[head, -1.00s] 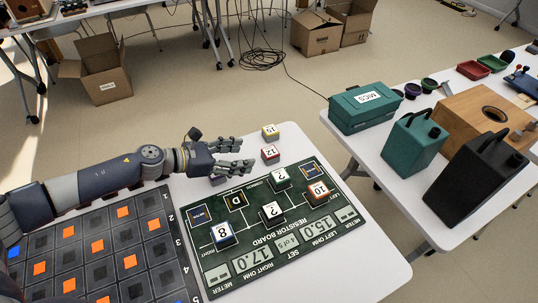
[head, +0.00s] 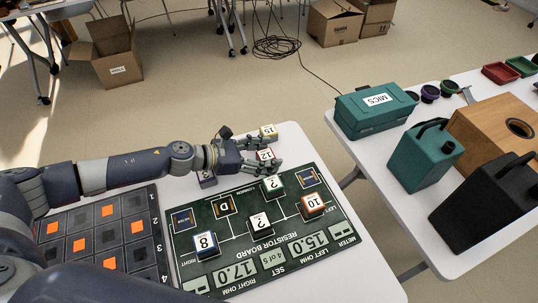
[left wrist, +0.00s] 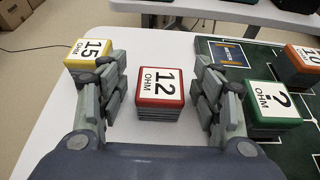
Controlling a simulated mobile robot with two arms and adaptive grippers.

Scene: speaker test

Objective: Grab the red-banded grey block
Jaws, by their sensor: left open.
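The red-banded grey block (head: 265,155), marked 12 on its white top, stands on the white table beyond the resistor board. In the left wrist view the block (left wrist: 161,88) sits upright between the two sets of fingers, with a gap on each side. My left gripper (head: 276,153) is open, its fingers on both sides of the block and not visibly touching it. It also shows in the left wrist view (left wrist: 163,95). In the head view the fingers partly hide the block. My right gripper does not show.
A yellow-banded block (left wrist: 90,52) marked 15 stands just left of the fingers. A green-banded block (left wrist: 269,105) stands right of them on the resistor board (head: 262,243). A purple-banded block (head: 207,179) lies by my wrist. A second table (head: 410,215) stands to the right.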

